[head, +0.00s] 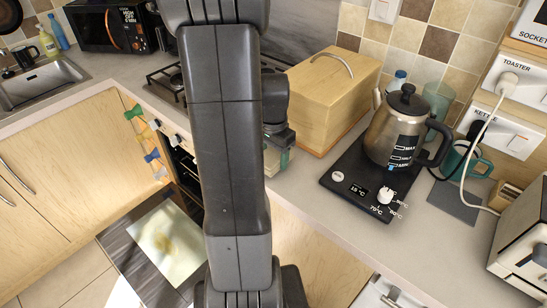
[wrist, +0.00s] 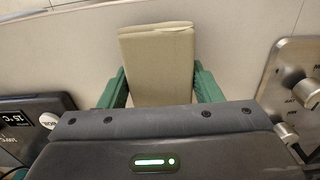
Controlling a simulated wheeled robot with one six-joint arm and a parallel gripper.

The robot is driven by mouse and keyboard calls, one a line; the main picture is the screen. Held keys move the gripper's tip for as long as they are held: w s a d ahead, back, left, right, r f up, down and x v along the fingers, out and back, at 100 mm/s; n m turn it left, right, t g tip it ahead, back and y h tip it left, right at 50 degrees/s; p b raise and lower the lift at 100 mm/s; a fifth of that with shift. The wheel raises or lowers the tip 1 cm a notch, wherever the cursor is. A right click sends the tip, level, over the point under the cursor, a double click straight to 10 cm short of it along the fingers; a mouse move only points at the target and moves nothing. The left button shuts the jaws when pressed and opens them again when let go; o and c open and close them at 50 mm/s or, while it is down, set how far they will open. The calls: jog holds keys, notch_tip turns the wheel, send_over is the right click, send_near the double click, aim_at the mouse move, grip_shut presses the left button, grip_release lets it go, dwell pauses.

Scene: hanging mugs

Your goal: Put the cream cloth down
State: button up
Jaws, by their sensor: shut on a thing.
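The cream cloth (wrist: 157,65) is a folded, flat block in the wrist view. My gripper (wrist: 157,88) is shut on it, with one green finger against each side of the cloth. Pale worktop surface (wrist: 60,55) shows around the cloth. Whether the cloth touches the worktop cannot be told. In the head view my gripper (head: 280,140) is mostly hidden behind my arm, left of the wooden box and over the worktop's edge area. The cloth is largely hidden there.
A wooden box (head: 335,95) stands at the back of the worktop. A kettle (head: 397,130) sits on a black base (head: 352,186) to its right. A hob (head: 165,80) lies left of my arm. Clear worktop (head: 300,190) lies in front of the box.

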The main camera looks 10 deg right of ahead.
aim_at(273, 154)
jog(key=shift+f, duration=0.65)
jog(key=shift+f, duration=0.1)
jog(key=o, duration=1.3)
jog(key=shift+o, duration=0.2)
notch_tip(273, 154, up, 12)
jog(key=shift+f, duration=4.5)
